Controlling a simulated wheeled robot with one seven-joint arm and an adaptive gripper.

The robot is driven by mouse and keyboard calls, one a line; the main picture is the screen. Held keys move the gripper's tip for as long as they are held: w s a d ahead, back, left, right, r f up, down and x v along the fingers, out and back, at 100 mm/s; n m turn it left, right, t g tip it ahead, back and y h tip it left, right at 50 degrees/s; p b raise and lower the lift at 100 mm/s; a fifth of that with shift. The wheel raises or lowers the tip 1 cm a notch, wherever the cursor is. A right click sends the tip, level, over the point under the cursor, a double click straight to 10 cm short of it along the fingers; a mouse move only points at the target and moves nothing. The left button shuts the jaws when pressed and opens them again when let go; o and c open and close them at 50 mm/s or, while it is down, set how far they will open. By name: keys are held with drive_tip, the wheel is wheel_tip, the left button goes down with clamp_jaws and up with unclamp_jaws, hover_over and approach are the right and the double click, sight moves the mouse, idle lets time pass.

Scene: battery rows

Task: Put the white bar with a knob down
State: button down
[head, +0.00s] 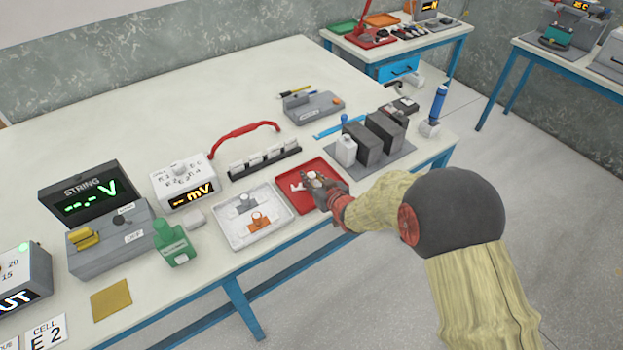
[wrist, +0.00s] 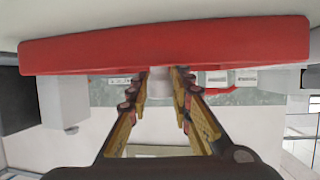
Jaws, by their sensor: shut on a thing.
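The white bar with a knob (head: 298,186) is at the tips of my gripper (head: 317,186), over the red tray (head: 297,207). My gripper is shut on it, and the fingers hide part of the bar. I cannot tell whether the bar touches the tray floor. In the wrist view the fingers of my gripper (wrist: 165,88) reach toward the long red side of the tray (wrist: 160,46), with a small pale piece between the tips, mostly hidden.
Left of the red tray is a white tray (head: 228,236) holding a grey and an orange knobbed piece. Behind is a black rack (head: 262,164) of white blocks. Dark grey blocks (head: 366,146) and a white bottle (head: 345,151) stand to the right.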

drive_tip(key=c, duration=1.6)
unclamp_jaws()
drive_tip(key=shift+f, duration=0.1)
drive_tip(key=shift+r, duration=0.2)
drive_tip(key=p+v, duration=0.4)
drive_tip(key=v, duration=0.8)
drive_tip(key=shift+f, duration=0.1)
drive_tip(key=s+d+r+m+g+h, duration=0.1)
drive_tip(key=s+d+r+h, duration=0.15)
drive_tip(key=d+r, duration=0.35)
drive_tip(key=s+d+r+m+g+h, duration=0.1)
drive_tip(key=d+r+m+h, duration=0.15)
drive_tip(key=d+r, duration=0.45)
drive_tip(key=s+r+g, duration=0.1)
drive_tip(key=s+r, duration=0.2)
drive_tip(key=s, duration=0.5)
drive_tip(key=s+d+r+m+g, duration=0.1)
drive_tip(key=s+r+g, duration=0.1)
drive_tip(key=s, duration=0.6)
drive_tip(key=s+r+m+g+h, duration=0.1)
drive_tip(key=s+r, duration=0.4)
drive_tip(key=s, duration=0.4)
drive_tip(key=shift+d, duration=0.3)
